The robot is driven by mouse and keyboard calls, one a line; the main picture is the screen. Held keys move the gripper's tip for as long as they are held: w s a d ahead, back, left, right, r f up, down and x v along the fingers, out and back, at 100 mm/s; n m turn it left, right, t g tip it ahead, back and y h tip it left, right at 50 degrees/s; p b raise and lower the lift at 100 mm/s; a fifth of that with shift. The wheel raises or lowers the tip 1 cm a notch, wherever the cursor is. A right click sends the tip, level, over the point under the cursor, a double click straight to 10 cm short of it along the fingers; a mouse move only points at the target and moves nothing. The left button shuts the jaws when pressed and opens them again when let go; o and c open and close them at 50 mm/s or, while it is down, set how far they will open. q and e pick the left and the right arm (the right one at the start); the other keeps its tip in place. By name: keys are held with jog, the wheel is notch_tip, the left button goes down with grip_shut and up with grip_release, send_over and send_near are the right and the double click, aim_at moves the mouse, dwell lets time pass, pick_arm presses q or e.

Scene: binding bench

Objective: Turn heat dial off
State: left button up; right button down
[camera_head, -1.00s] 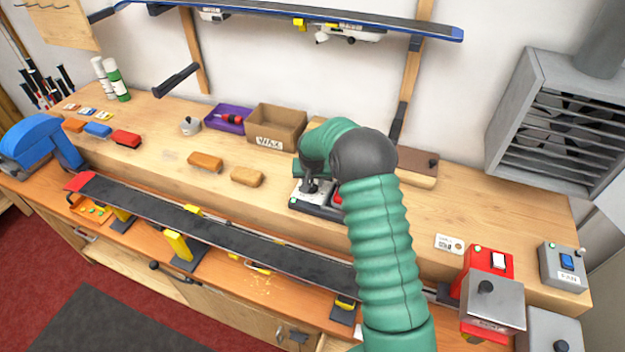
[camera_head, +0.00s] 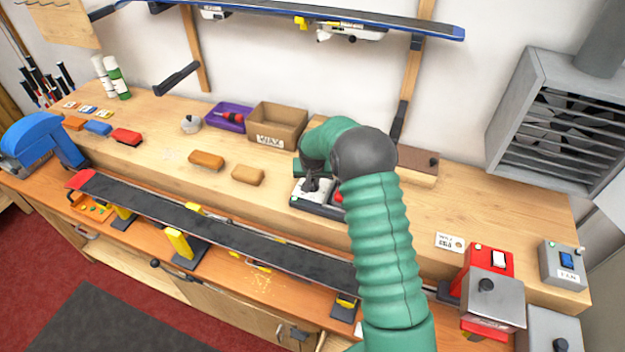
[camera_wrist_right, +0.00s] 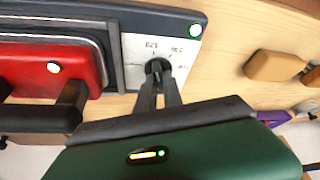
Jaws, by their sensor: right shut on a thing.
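The heat dial (camera_wrist_right: 157,66) is a small dark knob on a white marked panel (camera_wrist_right: 133,60) of a dark-bodied unit. A green lamp (camera_wrist_right: 196,31) glows at the panel's corner. In the head view the unit (camera_head: 322,209) sits on the raised bench shelf, partly hidden by my right arm. My right gripper (camera_head: 311,184) reaches down onto the panel. In the right wrist view my right gripper (camera_wrist_right: 158,72) has its two dark fingers close together, shut on the dial. The fingers hide much of the knob and its pointer. My left gripper is not in view.
A red part (camera_wrist_right: 60,70) with a black handle is beside the panel. A cardboard wax box (camera_head: 277,125), tan blocks (camera_head: 248,176) and a purple tray (camera_head: 229,116) stand to the left. A ski (camera_head: 220,232) lies along the front. Switch boxes (camera_head: 563,265) stand at right.

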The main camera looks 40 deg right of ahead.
jog(key=shift+r, duration=0.1)
jog(key=n+p, duration=0.1)
jog(key=n, duration=0.1)
jog(key=shift+d+r+n+t+y+p, duration=0.1)
jog(key=shift+n+t+y+p, duration=0.3)
jog(key=n+y+p, duration=0.1)
jog(key=n, duration=0.2)
jog(key=shift+d+n+t+p, duration=0.1)
jog(key=shift+n+t+p, duration=0.2)
jog(key=n+y, duration=0.1)
jog(key=n, duration=0.1)
jog(key=shift+n, duration=0.3)
jog(key=shift+n+y, duration=0.7)
jog(key=shift+n, duration=0.6)
jog(key=c, duration=1.6)
grip_release()
jog(key=shift+o, duration=0.6)
jog(key=shift+d+f, duration=0.1)
jog(key=shift+f, duration=0.1)
